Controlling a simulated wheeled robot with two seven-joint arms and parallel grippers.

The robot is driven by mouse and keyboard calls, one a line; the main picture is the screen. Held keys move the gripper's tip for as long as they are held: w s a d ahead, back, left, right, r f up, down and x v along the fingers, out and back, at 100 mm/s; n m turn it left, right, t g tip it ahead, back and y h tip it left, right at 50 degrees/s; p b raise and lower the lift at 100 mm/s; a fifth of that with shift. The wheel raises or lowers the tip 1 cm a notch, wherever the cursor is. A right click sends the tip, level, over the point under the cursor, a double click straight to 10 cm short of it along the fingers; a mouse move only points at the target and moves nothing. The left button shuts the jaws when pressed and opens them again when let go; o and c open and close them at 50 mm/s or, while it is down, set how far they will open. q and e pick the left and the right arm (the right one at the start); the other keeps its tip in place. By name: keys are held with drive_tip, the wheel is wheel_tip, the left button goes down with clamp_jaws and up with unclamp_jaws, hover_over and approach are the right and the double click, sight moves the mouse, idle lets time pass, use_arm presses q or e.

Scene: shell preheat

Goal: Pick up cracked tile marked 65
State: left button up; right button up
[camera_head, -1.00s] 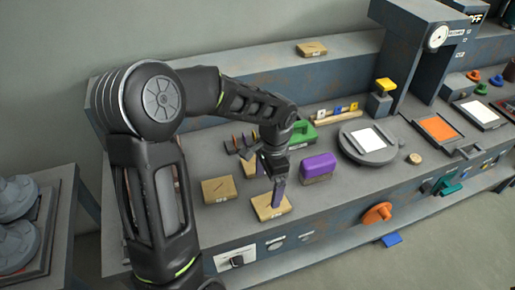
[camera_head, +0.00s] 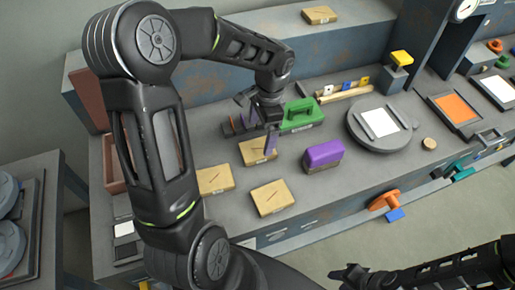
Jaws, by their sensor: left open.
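Three tan tiles with dark crack lines lie on the grey bench: a rear one (camera_head: 253,156), a left one (camera_head: 215,180) and a front one (camera_head: 272,198). A fourth tan tile (camera_head: 319,15) lies on the raised back ledge. Their labels are too small to read, so I cannot tell which is 65. My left gripper (camera_head: 262,132) is open and points down over the rear tile, hiding part of it. I cannot tell whether its finger touches the tile. My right gripper (camera_head: 350,276) is dark and low at the bottom right, away from the tiles.
A purple block (camera_head: 323,155) stands right of the tiles. A round grey plate with a white square (camera_head: 379,122) is further right, near a yellow-topped post (camera_head: 401,58). Bare bench lies between the purple block and the plate.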

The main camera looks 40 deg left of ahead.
sight(257, 148)
use_arm(q)
drive_tip(key=shift+s+f, duration=0.1)
drive_tip(key=shift+f, duration=0.55)
drive_tip(key=shift+s+a+f+p, duration=0.15)
drive_tip(key=shift+f+p, duration=0.2)
drive_tip(key=shift+f, duration=0.95)
drive_tip(key=shift+s+a+f+p, duration=0.15)
drive_tip(key=shift+f+p, duration=0.15)
drive_tip(key=shift+f, duration=0.95)
drive_tip(key=shift+c, duration=0.3)
drive_tip(key=c, duration=1.7)
drive_tip(key=shift+r, duration=0.1)
wheel_tip(257, 148, up, 10)
drive_tip(key=shift+f+b, duration=0.1)
drive_tip(key=shift+b, duration=0.45)
